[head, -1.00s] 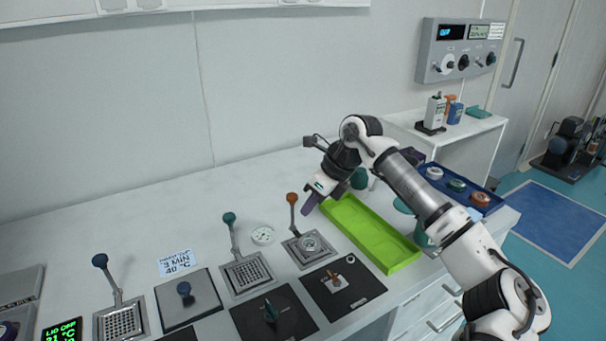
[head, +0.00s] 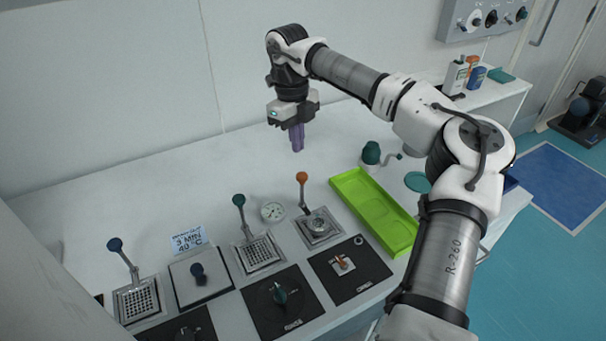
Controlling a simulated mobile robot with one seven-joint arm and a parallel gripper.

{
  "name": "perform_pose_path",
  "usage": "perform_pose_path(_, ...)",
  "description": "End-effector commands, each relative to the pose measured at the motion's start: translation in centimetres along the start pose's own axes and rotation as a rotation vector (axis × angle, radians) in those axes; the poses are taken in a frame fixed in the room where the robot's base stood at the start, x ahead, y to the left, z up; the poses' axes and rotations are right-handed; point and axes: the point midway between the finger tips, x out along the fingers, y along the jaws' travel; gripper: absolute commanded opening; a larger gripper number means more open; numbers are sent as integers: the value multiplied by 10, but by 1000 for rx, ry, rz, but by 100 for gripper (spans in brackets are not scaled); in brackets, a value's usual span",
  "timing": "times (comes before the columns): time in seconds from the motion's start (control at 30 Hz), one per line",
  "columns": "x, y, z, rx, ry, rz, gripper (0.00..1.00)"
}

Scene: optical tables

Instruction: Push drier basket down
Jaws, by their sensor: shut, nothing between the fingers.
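Two square perforated baskets sit in the bench top, one with a blue-knobbed lever (head: 123,256) and one with a green-knobbed lever (head: 243,216). The left basket (head: 137,300) and the right basket (head: 259,254) both have their levers standing up. A third metal station (head: 319,227) holds a round part and has an upright orange-knobbed lever (head: 303,190). I cannot read which one is the drier. My gripper (head: 297,149) points down with its purple fingers shut and empty. It appears above the bench behind the orange lever, apart from all levers.
A lime green tray (head: 372,204) lies to the right of the stations. The back of the bench is mostly clear.

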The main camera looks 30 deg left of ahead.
Motion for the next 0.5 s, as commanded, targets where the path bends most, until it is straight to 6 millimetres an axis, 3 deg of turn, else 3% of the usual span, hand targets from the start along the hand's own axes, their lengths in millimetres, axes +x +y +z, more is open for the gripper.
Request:
perform_pose_path(0.27, 10, 0, 0, -1, -1, 1, 0)
perform_pose_path(0.5, 38, 0, 0, -2, -1, 2, 0)
